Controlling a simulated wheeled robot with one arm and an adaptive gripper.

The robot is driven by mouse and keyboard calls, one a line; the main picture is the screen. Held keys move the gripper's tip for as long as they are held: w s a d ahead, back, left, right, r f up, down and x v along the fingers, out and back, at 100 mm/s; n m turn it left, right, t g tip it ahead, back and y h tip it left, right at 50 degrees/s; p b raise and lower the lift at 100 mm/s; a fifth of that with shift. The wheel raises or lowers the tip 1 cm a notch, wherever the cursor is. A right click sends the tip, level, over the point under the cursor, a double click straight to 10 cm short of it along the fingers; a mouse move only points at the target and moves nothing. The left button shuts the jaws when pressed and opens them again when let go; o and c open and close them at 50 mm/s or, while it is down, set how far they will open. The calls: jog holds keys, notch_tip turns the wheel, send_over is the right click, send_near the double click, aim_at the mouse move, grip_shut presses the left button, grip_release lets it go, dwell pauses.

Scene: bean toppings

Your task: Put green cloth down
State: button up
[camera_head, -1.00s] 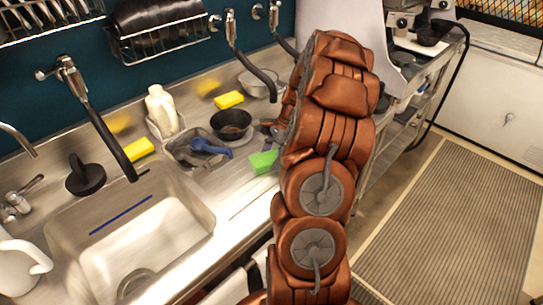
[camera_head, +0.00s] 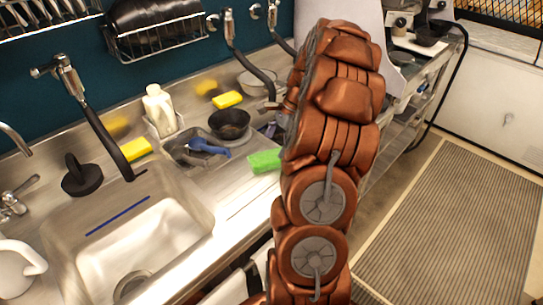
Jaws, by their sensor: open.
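The green cloth (camera_head: 264,161) lies on the steel counter, right of the sink and just left of my arm. Its right end is close to or behind my arm in this view. My gripper (camera_head: 271,105) shows only as a small part at the left edge of my arm, above and beyond the cloth, near the bowls. It is open and apart from the cloth. Most of it is hidden behind my arm.
A black bowl (camera_head: 229,124), a metal tray with a blue-handled brush (camera_head: 207,147), a white bottle (camera_head: 159,110) and yellow sponges (camera_head: 228,99) stand around the cloth. The sink (camera_head: 150,235) is at left. Bare counter lies in front of the cloth.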

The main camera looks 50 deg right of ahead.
jog(key=b+v, duration=0.2)
jog(key=v, duration=0.5)
jog(key=shift+r, duration=0.25)
jog(key=s+a+r+n+g+h, duration=0.1)
jog(key=a+n, duration=0.4)
jog(key=a, duration=0.7)
jog(key=s+a+r+n+g, duration=0.15)
jog(key=a+n, duration=0.45)
jog(key=a, duration=0.6)
jog(key=s+a+f+n+h, duration=0.1)
jog(key=s+a+f+n, duration=0.1)
jog(key=s+a+n, duration=0.4)
jog(key=s+a+f+n+g+h, duration=0.1)
jog(key=s+a+n, duration=0.4)
jog(key=s, duration=0.8)
jog(key=shift+s+a+f+n+h, duration=0.4)
jog(key=shift+a+f+h, duration=0.2)
jog(key=shift+f, duration=0.4)
jog(key=shift+d, duration=0.15)
